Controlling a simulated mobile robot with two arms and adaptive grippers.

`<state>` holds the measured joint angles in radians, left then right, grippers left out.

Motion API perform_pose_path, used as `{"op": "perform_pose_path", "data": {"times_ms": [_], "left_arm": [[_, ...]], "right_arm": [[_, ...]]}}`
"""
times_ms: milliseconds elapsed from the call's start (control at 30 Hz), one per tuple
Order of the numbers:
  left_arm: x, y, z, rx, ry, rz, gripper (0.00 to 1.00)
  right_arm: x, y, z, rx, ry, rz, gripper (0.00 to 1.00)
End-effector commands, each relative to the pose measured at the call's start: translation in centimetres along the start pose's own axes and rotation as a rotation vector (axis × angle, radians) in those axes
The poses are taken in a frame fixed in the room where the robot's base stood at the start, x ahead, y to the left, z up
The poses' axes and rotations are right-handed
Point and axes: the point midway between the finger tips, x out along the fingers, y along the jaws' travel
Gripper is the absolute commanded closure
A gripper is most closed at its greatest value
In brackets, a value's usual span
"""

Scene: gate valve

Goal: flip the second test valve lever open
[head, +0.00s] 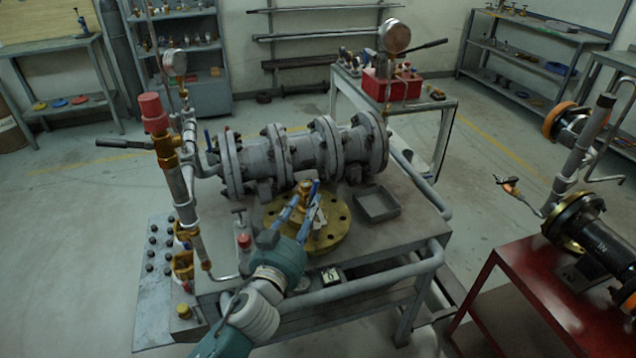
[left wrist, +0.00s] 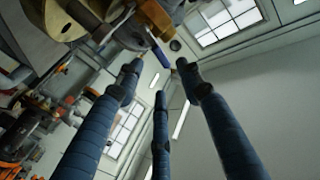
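My left gripper (head: 305,196) reaches over the bench, beside a small brass valve (head: 304,187) in front of the grey flanged pipe. In the left wrist view, my left gripper (left wrist: 160,70) has its three blue fingers spread, with nothing held between them. A blue lever (left wrist: 160,55) on a brass fitting (left wrist: 155,17) is just beyond the fingertips, near the gap between them; contact cannot be told. Another small blue lever (head: 208,140) stands at the left end of the pipe. Which lever is the second test valve is not marked. My right gripper is not in view.
A brass flange disc (head: 337,236) lies on the grey bench under my left gripper. A grey tray (head: 376,205) is to its right. The large flanged pipe (head: 300,155) stands behind. A riser with a red cap (head: 152,112) is at left. A red table (head: 520,300) is at right.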

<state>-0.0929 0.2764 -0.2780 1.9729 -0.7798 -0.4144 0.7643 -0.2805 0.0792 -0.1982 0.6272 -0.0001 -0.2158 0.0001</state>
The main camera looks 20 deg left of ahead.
Motion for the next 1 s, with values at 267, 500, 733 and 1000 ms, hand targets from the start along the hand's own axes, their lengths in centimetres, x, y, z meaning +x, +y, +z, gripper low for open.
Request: {"op": "perform_pose_path", "data": {"times_ms": [267,500,733,1000], "left_arm": [[5.4,-0.1,-0.2,0.002,0.0,-0.002,0.63],[7.9,-0.1,-0.1,0.0,-0.001,-0.001,0.63],[8.2,0.0,0.0,0.0,-0.002,-0.001,0.63],[8.1,-0.1,0.0,0.0,-0.002,-0.001,0.97]], "right_arm": [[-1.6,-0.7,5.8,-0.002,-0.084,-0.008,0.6],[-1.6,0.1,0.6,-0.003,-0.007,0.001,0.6],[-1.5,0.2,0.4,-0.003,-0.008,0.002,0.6],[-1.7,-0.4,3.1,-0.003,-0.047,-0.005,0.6]]}}
